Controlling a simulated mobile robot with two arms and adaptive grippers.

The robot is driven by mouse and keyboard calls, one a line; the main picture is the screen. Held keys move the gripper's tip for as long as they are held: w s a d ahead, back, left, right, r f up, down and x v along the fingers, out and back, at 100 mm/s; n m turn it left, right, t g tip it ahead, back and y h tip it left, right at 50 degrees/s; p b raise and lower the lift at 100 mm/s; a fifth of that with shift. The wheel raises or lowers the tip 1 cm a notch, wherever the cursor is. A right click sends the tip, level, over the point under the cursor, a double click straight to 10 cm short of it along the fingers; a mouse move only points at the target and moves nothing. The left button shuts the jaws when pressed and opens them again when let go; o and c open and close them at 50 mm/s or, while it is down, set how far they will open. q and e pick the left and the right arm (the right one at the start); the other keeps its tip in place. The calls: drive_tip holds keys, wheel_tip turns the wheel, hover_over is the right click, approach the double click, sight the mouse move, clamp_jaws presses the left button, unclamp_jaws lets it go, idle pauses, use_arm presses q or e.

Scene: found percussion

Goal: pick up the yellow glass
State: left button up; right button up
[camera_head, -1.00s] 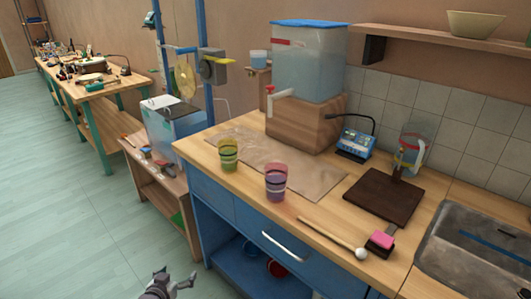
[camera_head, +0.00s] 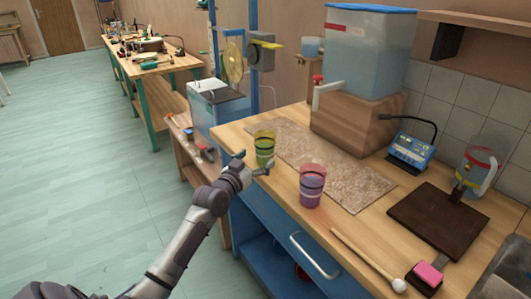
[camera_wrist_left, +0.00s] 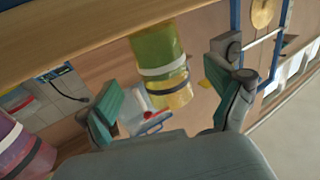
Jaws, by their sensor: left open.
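The yellow glass (camera_head: 264,148), yellow-green and see-through with bands, stands upright on the wooden counter (camera_head: 258,190) near its left front edge. My left gripper (camera_head: 255,162) is open just in front of the glass in the head view and overlaps its lower part. In the left wrist view the glass (camera_wrist_left: 161,68) shows ahead, between and beyond the two green-padded fingers (camera_wrist_left: 170,108), apart from them. A purple glass (camera_head: 312,185) stands to its right; part of it shows at the left of the wrist view (camera_wrist_left: 20,150). My right gripper is not seen.
A mallet (camera_head: 370,260), a pink block (camera_head: 429,275) and a dark board (camera_head: 440,220) lie on the counter to the right. A large water tank (camera_head: 365,55) on a wooden block (camera_head: 350,125) stands behind. Open floor lies at the left.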

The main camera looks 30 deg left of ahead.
sight(260, 154)
use_arm(q)
drive_tip(key=w, duration=0.5)
drive_tip(key=shift+w+a+f, duration=0.15)
drive_tip(key=shift+w+a, duration=0.05)
drive_tip(key=shift+a, duration=0.05)
drive_tip(key=c, duration=1.6)
drive_tip(key=shift+o, duration=0.2)
